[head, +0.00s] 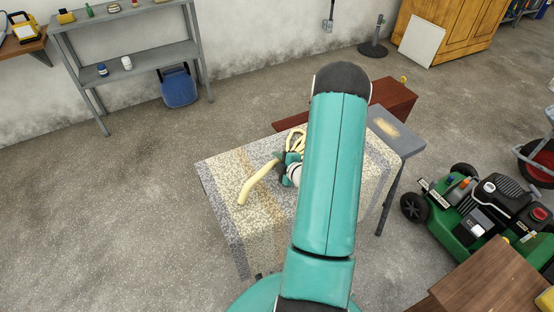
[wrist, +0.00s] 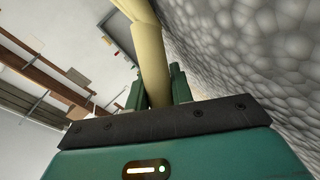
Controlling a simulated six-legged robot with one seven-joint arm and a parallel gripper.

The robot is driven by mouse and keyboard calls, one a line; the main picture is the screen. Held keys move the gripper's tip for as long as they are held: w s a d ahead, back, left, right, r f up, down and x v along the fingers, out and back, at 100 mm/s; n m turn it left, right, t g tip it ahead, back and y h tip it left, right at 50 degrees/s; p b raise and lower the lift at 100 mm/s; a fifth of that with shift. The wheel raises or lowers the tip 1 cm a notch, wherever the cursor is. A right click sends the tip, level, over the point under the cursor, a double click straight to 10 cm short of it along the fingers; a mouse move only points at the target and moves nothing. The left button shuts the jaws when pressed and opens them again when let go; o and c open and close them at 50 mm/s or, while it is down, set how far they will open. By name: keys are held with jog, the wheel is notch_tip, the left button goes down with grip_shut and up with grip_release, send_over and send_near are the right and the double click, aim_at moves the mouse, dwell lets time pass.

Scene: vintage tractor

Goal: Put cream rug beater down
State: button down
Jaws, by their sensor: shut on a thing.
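The cream rug beater (head: 256,185) is in my gripper (head: 287,166) over the cloth-covered table (head: 228,214). Its plain handle end points to the lower left and its looped head shows just beyond the gripper, partly hidden by my teal arm. In the wrist view, the cream shaft (wrist: 152,62) runs up between the two green fingers of my gripper (wrist: 158,88). The pebbled cloth surface (wrist: 250,60) is close along the right of that view. I cannot tell whether the beater touches the cloth.
A reddish-brown wooden piece (head: 392,99) is behind the table. A green mower (head: 470,210) stands to the right. The floor left of the table is clear.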

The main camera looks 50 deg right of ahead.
jog(key=shift+s+f, duration=0.1)
jog(key=shift+s, duration=0.05)
jog(key=c, duration=1.5)
grip_release()
jog(key=shift+s+r, duration=0.1)
jog(key=shift+r, duration=0.1)
jog(key=v, duration=1.1)
jog(key=shift+s+a+r, duration=0.1)
jog(key=shift+s+r, duration=0.05)
jog(key=shift+s, duration=0.15)
